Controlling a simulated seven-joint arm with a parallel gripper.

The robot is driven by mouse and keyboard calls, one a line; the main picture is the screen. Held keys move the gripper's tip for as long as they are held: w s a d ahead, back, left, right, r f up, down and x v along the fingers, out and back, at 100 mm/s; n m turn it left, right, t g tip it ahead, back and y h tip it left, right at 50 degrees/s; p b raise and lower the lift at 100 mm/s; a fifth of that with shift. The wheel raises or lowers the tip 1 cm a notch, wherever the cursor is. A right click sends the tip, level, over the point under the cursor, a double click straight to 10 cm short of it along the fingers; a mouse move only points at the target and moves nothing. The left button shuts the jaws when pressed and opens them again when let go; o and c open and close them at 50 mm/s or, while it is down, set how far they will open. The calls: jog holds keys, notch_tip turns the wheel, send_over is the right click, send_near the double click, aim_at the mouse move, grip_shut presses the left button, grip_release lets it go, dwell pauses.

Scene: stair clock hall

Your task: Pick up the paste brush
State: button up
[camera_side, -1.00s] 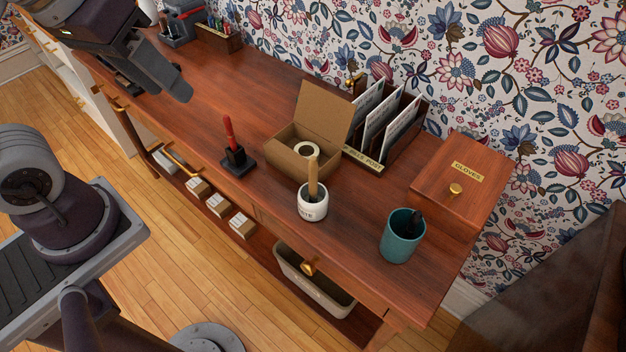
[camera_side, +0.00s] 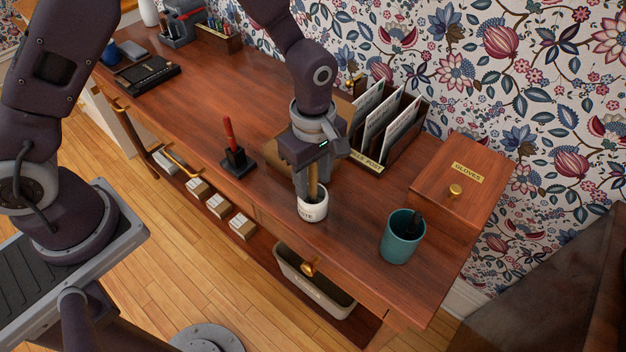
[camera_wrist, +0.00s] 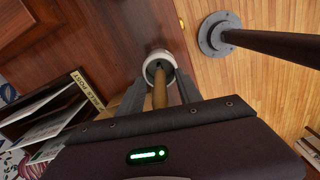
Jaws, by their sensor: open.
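The paste brush (camera_side: 313,180) stands in a small white paste pot (camera_side: 312,207), with its wooden handle pointing up. My gripper (camera_side: 313,190) is above the pot, pointing down, with its fingers around the upper handle. In the wrist view the handle (camera_wrist: 160,93) runs between the two open fingers (camera_wrist: 160,92), and the white rim of the pot (camera_wrist: 150,66) shows beyond it. The gripper is open; the side view does not show whether a finger touches the handle. The brush's lower end is hidden in the pot.
A red-handled stamp (camera_side: 235,150) stands left of the pot. A letter rack (camera_side: 385,130) and a partly hidden cardboard box (camera_side: 277,150) are behind. Bare tabletop (camera_side: 350,225) lies between pot and cup.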

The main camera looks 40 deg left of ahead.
jog(key=shift+f, duration=0.3)
grip_shut()
notch_tip(320, 180, up, 9)
jog(key=shift+r, duration=0.2)
notch_tip(320, 180, down, 8)
jog(key=shift+f, duration=0.2)
